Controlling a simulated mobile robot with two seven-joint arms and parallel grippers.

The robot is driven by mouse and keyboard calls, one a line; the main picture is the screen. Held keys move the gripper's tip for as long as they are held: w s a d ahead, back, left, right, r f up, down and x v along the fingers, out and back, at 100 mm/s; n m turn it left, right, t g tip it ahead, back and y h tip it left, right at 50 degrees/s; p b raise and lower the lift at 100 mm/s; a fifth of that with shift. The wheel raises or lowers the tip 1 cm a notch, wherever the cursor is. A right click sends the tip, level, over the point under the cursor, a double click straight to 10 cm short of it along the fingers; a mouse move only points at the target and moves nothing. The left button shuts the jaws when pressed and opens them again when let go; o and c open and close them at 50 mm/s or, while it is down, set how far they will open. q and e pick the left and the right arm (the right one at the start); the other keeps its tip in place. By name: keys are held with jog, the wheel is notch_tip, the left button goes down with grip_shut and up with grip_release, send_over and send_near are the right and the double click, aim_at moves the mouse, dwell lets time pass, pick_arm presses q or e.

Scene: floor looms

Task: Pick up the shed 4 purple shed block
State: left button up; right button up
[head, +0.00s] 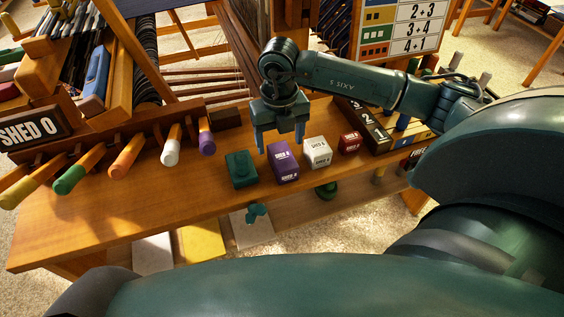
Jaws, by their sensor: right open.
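The purple shed block (284,168) stands on the wooden bench, with white "SHED" lettering on its faces. It is between a dark green block (241,171) on its left and a white block (317,154) on its right. My right gripper (280,146) points down with its two fingers apart and nothing held between them. In the picture its fingertips come close to the purple block's upper, far edge. I cannot tell the exact gap in depth. My left gripper is not in view.
A red block (349,142) stands beyond the white one. A dark numbered rack (366,127) is further right. Several coloured-tipped pegs, including one with a purple end (206,143), line the bench's left side. The bench front (130,222) is bare.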

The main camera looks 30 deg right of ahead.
aim_at(282, 156)
jog(key=f, duration=0.3)
jog(key=s+f, duration=0.1)
jog(key=f, duration=0.1)
jog(key=shift+d+b, duration=0.1)
jog(key=shift+b, duration=0.25)
jog(key=shift+w+f, duration=0.1)
jog(key=shift+f, duration=0.25)
jog(key=c, duration=1.1)
jog(key=shift+r, duration=0.15)
